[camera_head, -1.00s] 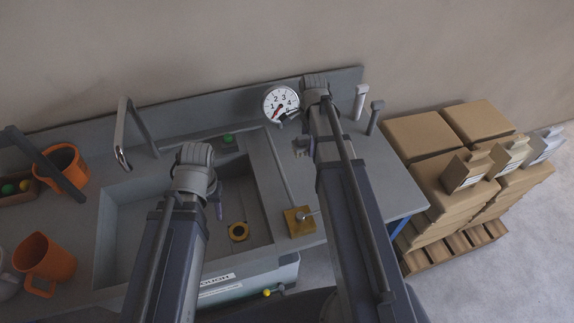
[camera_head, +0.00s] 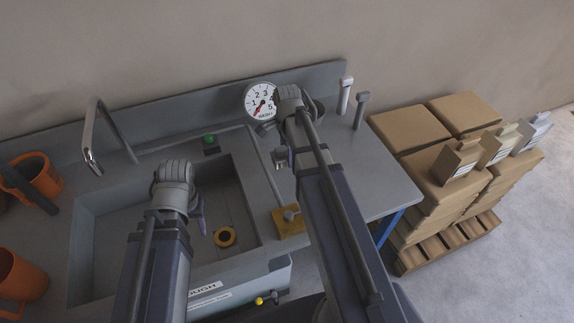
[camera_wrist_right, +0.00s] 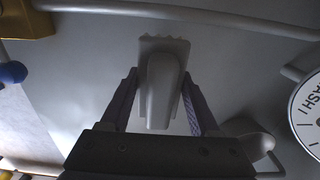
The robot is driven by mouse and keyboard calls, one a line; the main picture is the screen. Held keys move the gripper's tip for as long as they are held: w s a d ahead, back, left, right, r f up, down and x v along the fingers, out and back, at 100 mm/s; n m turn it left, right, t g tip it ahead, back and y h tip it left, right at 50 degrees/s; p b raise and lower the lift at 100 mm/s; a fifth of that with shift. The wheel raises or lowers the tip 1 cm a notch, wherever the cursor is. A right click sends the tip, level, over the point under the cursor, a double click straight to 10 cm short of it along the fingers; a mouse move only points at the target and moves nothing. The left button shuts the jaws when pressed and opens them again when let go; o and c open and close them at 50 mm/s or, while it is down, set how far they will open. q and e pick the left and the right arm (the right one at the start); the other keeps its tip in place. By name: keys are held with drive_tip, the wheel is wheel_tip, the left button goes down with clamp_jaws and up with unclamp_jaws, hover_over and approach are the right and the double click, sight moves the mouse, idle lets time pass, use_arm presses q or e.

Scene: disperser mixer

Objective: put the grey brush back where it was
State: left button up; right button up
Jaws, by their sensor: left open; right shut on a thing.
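A grey piece with a toothed far end (camera_wrist_right: 163,80), which I take for the grey brush, is between the fingers of my right gripper (camera_wrist_right: 153,110) in the right wrist view. The gripper is shut on it, above the grey bench top. In the head view a small grey part (camera_head: 280,157) shows beside my right arm, and the arm hides most of that gripper. My left gripper (camera_head: 201,219) is over the sink, mostly hidden behind its own wrist; a purple finger shows, and it is open and empty.
A dial gauge (camera_head: 260,101) stands behind my right wrist. A yellow block with a knob (camera_head: 289,222) is right of the sink (camera_head: 95,202). Two upright posts (camera_head: 345,95) stand at the bench's back right. Stacked boxes (camera_head: 461,112) are beyond the bench; orange jugs (camera_head: 22,276) are left.

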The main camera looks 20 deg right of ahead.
drive_tip(key=shift+f+b, duration=1.8)
drive_tip(key=shift+b, duration=0.05)
drive_tip(key=shift+f, duration=0.1)
drive_tip(key=shift+f, duration=0.15)
drive_tip(key=o, duration=1.4)
drive_tip(key=shift+o, duration=0.2)
wheel_tip(320, 180, up, 13)
drive_tip(key=p, duration=1.2)
drive_tip(key=shift+f, duration=0.2)
drive_tip(key=s+a+n, duration=0.7)
drive_tip(key=a+n, duration=0.3)
drive_tip(key=n, duration=0.1)
drive_tip(key=s+a+n+h, duration=0.1)
drive_tip(key=s+a+n, duration=0.5)
drive_tip(key=a+n, duration=0.5)
drive_tip(key=shift+s+a, duration=0.2)
drive_tip(key=shift+s, duration=0.15)
